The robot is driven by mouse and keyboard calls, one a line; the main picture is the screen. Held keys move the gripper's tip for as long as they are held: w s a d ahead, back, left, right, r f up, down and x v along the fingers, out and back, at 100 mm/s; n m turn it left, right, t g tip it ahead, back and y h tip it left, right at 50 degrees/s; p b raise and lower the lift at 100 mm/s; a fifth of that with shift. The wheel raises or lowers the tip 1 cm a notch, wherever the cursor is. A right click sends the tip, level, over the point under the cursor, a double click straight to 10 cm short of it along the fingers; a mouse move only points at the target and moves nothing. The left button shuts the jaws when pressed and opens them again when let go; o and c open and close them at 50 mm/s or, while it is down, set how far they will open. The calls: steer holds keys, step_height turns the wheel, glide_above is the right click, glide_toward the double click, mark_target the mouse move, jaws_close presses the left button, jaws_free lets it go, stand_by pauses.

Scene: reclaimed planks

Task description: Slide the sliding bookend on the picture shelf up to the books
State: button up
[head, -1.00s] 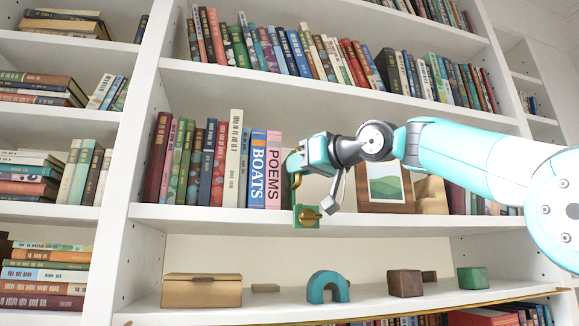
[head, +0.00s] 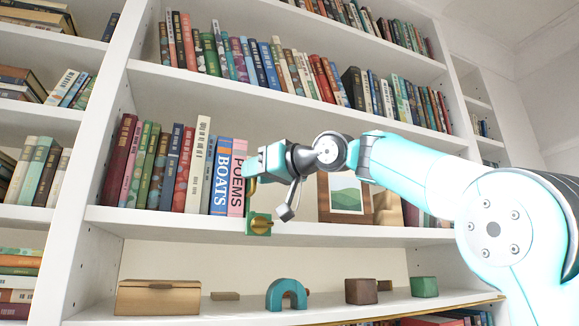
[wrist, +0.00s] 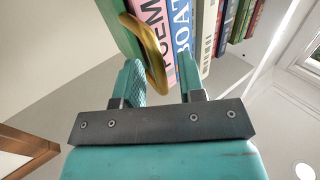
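The ring lies nearer the left finger, with a gap to the right finger. My gripper (head: 254,166) hides the bookend's upper part in the head view.
The picture shelf (head: 165,221) also holds a framed picture (head: 345,192) to the right, behind my arm. The shelf below carries a wooden box (head: 157,297), a teal arch (head: 287,293) and small blocks. A book-filled shelf runs above.

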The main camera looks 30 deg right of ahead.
steer(key=b+v, duration=0.2)
steer(key=v, duration=1.4)
steer(key=shift+s, duration=0.2)
steer(key=shift+b, duration=0.3)
steer(key=w+a+f+m+g+b, duration=0.15)
steer(key=a+f, duration=0.25)
steer(key=f, duration=0.7)
steer(key=w+a+f+g+b, duration=0.2)
steer(key=a+f+g, duration=0.15)
steer(key=f, duration=0.75)
steer(key=w+a+f+g+b, duration=0.2)
steer(key=a+f, duration=0.2)
steer(key=f, duration=0.7)
steer(key=s+a+f+n+g+h+b, duration=0.1)
steer(key=s+f+g, duration=0.3)
steer(key=s+f, duration=0.6)
steer(key=s+a+f+n+g+h+b, duration=0.2)
steer(key=s+a+f+g, duration=0.2)
steer(key=s+f, duration=0.6)
step_height(320, 180, down, 8)
steer(key=shift+s+f+n+g, duration=0.1)
steer(key=shift+s+n+g, duration=0.2)
steer(key=shift+g, duration=0.4)
steer(key=shift+w+a, duration=0.1)
steer(key=shift+w, duration=0.05)
